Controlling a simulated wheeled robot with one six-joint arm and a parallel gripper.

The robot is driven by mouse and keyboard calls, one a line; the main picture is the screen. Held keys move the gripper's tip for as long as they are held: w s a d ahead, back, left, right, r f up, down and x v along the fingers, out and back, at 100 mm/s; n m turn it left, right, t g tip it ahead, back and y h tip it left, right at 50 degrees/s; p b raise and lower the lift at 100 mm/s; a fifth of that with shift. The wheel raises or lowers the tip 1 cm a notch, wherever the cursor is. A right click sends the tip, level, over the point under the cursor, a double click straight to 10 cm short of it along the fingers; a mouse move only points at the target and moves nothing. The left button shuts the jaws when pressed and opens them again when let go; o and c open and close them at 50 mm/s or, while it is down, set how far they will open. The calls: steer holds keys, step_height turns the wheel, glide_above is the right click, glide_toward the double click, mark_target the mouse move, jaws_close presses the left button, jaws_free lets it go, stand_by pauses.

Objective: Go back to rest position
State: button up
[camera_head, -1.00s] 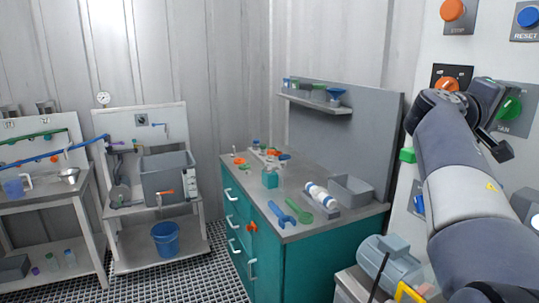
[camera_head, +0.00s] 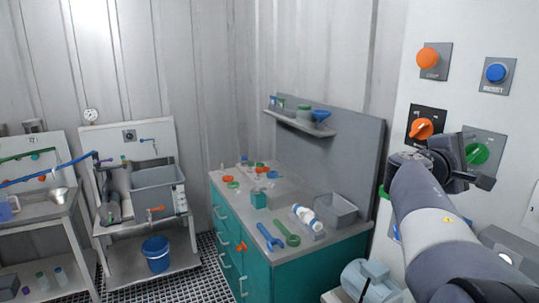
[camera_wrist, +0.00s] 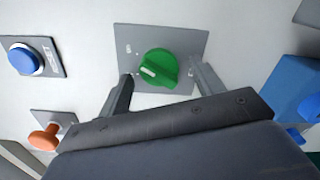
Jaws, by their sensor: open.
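My gripper (camera_wrist: 160,72) is open. Its two dark fingers stand either side of a green rotary knob (camera_wrist: 158,69) on a grey plate in the wrist view, and nothing is held. I cannot tell whether a finger touches the knob. In the head view my gripper (camera_head: 474,165) is at the right, close to the white control panel (camera_head: 460,95), in front of the plate with the green knob (camera_head: 478,153). My arm reaches up to it from the lower right. Part of the knob's plate is hidden behind my gripper.
The panel also carries an orange button (camera_head: 428,58), a blue button (camera_head: 497,72) and an orange selector knob (camera_head: 421,128). A blue box (camera_wrist: 297,85) is near the gripper. A teal workbench (camera_head: 310,262) with tools stands left of the arm. Grated floor (camera_head: 212,268) is open beyond it.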

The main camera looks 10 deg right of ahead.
steer(key=shift+r+n+p, duration=0.2)
steer(key=shift+n+p, duration=2.1)
steer(key=shift+p, duration=1.55)
steer(key=b+v, duration=0.2)
steer(key=v, duration=0.6)
steer(key=shift+a+f+b, duration=0.2)
steer(key=shift+b, duration=0.15)
steer(key=shift+s, duration=0.15)
